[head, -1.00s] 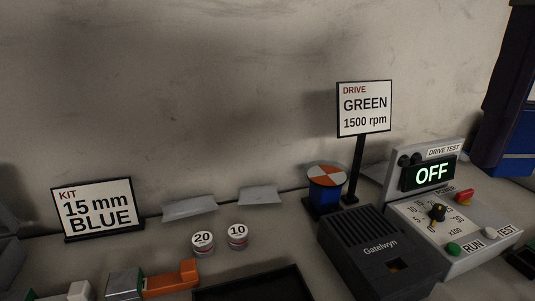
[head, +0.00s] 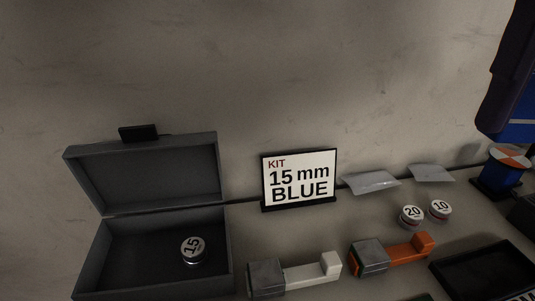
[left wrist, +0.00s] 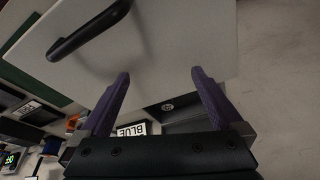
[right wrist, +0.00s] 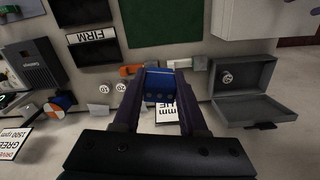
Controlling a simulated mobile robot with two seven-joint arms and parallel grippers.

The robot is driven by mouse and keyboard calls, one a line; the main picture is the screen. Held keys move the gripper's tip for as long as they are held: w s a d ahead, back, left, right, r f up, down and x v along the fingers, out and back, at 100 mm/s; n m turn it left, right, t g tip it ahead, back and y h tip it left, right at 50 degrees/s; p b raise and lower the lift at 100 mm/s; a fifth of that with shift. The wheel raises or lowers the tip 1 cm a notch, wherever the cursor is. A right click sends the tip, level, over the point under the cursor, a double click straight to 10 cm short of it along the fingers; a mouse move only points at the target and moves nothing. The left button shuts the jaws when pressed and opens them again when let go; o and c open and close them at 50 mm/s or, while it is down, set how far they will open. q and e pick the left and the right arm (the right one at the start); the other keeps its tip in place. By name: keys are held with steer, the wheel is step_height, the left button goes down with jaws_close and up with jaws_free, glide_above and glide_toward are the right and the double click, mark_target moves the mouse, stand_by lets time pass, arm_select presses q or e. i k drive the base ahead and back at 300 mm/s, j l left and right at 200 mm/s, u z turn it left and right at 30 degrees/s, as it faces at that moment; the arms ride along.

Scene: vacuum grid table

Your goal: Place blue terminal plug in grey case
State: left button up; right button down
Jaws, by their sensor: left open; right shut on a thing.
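The grey case (head: 225,250) stands open at the left in the head view, lid tilted back. A round disc marked 15 (head: 193,250) lies inside it. The case also shows at the right in the right wrist view (right wrist: 252,108). My right gripper (right wrist: 160,75) is shut on the blue terminal plug (right wrist: 158,88), held above the bench to the left of the case in that view. The plug shows at the right edge of the head view (head: 518,130), below a purple finger. My left gripper (left wrist: 160,76) is open and empty, near a pale panel with a dark handle.
The KIT 15 mm BLUE sign (head: 299,180) stands right of the case. White-handled (head: 295,275) and orange-handled (head: 392,255) tools lie in front. Discs marked 20 (head: 411,215) and 10 (head: 439,209), packets and a black tray (head: 487,268) are farther right.

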mark_target(137, 279)
steer(key=j+u, duration=0.1)
steer(key=j, duration=0.65)
steer(key=i+j, duration=0.1)
steer(key=j, duration=0.6)
steer(key=i+j+u, duration=0.15)
steer(key=j, duration=0.6)
steer(key=k, duration=0.05)
